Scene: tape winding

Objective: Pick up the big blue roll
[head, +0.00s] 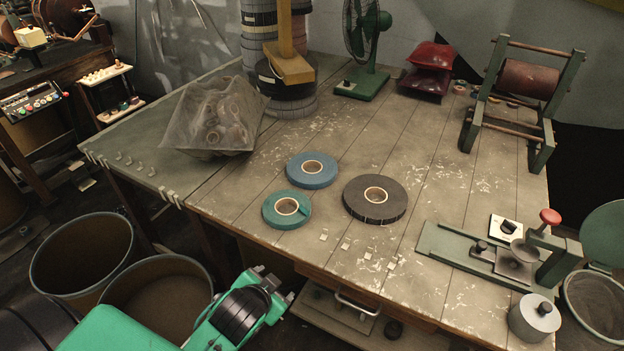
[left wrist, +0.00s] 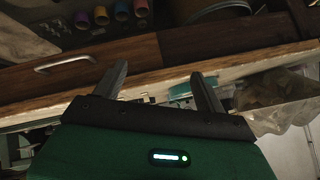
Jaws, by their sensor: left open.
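The blue roll (head: 326,172) lies flat on the wooden table (head: 430,240), its pale core facing up. A green roll (head: 272,211) lies in front of it, and a larger dark grey roll (head: 397,203) lies to its right. My left gripper (head: 284,286) is low at the table's front edge, well short of the blue roll; its fingers are hard to make out there. In the left wrist view my left gripper (left wrist: 160,75) is open, with nothing between its fingers. A teal roll edge (left wrist: 192,87) shows past the right finger. My right gripper is in neither view.
A crumpled clear bag (head: 212,118) sits left of the rolls. A stacked column (head: 290,105), a fan (head: 362,85) and a winding frame (head: 475,110) stand behind. A green press (head: 470,250) is at right. A drawer handle (head: 357,305) juts out at the front.

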